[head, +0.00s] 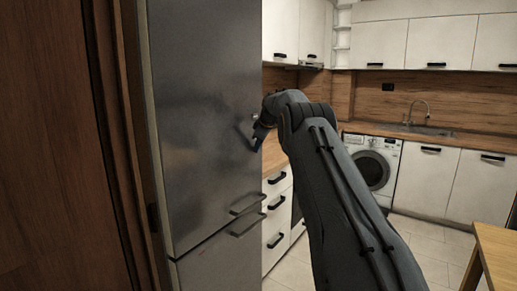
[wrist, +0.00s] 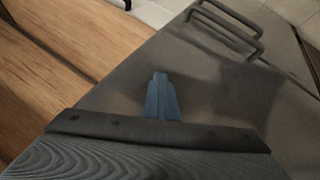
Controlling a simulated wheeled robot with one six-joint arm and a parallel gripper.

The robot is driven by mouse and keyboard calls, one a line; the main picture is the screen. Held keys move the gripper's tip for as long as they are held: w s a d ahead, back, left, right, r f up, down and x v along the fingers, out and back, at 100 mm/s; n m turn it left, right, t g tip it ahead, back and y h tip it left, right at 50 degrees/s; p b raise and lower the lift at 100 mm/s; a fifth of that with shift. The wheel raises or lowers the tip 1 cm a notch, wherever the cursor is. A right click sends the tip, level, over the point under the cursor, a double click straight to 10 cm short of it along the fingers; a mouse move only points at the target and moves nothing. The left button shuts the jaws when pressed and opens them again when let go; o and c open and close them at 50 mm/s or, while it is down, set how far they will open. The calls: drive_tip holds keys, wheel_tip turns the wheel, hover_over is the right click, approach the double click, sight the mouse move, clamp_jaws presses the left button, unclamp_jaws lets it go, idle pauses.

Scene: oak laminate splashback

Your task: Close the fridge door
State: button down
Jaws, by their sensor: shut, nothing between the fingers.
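The fridge is tall and grey, with a large upper door (head: 205,110) and a lower door (head: 225,262) at the left of the head view. Their dark bar handles, the upper one (head: 248,204) and the lower one (head: 248,226), sit close together near the seam. The two fronts look nearly in line; I cannot tell whether a small gap is left. My gripper (head: 255,141) is at the right edge of the upper door, above the handles. In the wrist view its blue fingers (wrist: 160,96) are together and empty over the grey door (wrist: 215,95). Contact cannot be told.
A brown wood panel (head: 45,150) stands left of the fridge. White drawers (head: 276,228) with an oak worktop (head: 275,157) are just right of it. A washing machine (head: 372,168) is further back. A wooden table (head: 494,252) is at right. Tiled floor (head: 432,240) is clear between.

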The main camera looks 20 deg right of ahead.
drive_tip(key=shift+w+a+r, duration=0.4)
drive_tip(key=shift+w, duration=0.05)
drive_tip(key=s+d+r+b, duration=0.2)
drive_tip(key=s+d+r, duration=0.45)
drive_tip(key=d, duration=0.25)
drive_tip(key=s+a+f+m+g, duration=0.1)
drive_tip(key=s+a+f+m, duration=0.1)
drive_tip(key=s+a+f, duration=0.4)
drive_tip(key=s+a+f+m+g, duration=0.15)
drive_tip(key=s+a, duration=0.25)
drive_tip(key=a, duration=0.4)
drive_tip(key=s+a+f+m+g, duration=0.1)
drive_tip(key=s+a+f+m, duration=0.1)
drive_tip(key=s+a+f, duration=0.4)
drive_tip(key=s+a+f+m+g, duration=0.1)
drive_tip(key=s+a+f, duration=0.3)
drive_tip(key=s, duration=0.8)
drive_tip(key=s+a+f+m+g, duration=0.1)
drive_tip(key=s+a+f, duration=0.3)
drive_tip(key=s, duration=0.8)
drive_tip(key=s+a+f+m+g, duration=0.1)
drive_tip(key=s+a+f, duration=0.2)
drive_tip(key=s, duration=0.9)
drive_tip(key=a, duration=0.3)
drive_tip(key=shift+s+f+m, duration=0.2)
drive_tip(key=shift+f+m, duration=0.15)
drive_tip(key=shift+f, duration=0.05)
drive_tip(key=shift+a, duration=0.1)
